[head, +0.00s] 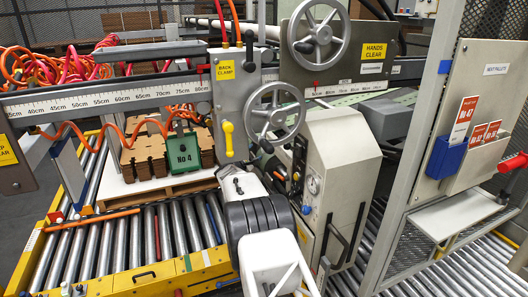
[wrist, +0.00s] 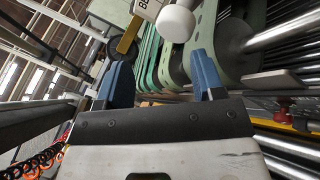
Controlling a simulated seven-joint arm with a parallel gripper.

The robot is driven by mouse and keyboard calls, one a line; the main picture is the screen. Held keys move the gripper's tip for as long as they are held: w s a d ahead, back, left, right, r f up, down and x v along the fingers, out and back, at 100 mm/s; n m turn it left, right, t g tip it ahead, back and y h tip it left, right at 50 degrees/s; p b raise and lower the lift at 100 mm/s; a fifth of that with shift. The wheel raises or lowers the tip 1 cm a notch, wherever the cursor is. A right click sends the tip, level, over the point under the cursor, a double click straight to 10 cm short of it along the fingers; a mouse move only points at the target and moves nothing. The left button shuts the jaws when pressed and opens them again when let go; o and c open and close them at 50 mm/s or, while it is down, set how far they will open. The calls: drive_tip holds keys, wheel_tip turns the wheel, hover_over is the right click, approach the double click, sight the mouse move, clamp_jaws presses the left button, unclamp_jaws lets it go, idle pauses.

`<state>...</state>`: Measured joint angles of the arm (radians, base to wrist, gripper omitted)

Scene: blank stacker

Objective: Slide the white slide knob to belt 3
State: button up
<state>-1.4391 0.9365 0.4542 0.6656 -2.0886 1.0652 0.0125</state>
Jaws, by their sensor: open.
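In the wrist view, a white rounded knob (wrist: 177,23) is at the top, just beyond my gripper (wrist: 163,78). A white label (wrist: 148,8), partly cut off, with letters that seem to begin "BE", is beside the knob. My gripper's two blue fingers are wide apart with nothing between them, and the knob is apart from them. Green belts (wrist: 206,30) run round a roller close behind the knob. In the head view I cannot make out the knob, and my fingers are hidden or too small to tell; my arm reaches up from the bottom middle.
In the head view, a grey panel with a yellow lever (head: 228,138) and handwheels (head: 274,113) stand around the arm's end. A beige machine housing (head: 335,165) is close on the right. Rollers (head: 130,240) lie at lower left. A brownish-yellow bar (wrist: 129,34) is near the knob.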

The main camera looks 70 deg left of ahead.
sight(263, 151)
drive_tip(key=shift+d+r+m+g+y, duration=0.2)
drive_tip(key=shift+d+m+g+y, duration=0.4)
drive_tip(key=shift+d+m+g, duration=0.6)
drive_tip(key=shift+d+r+m+g+y, duration=0.15)
drive_tip(key=shift+d+m+g+y, duration=0.55)
drive_tip(key=shift+d+m, duration=0.8)
drive_tip(key=shift+d, duration=0.15)
drive_tip(key=shift+x, duration=3.85)
drive_tip(key=shift+f, duration=0.15)
clamp_jaws()
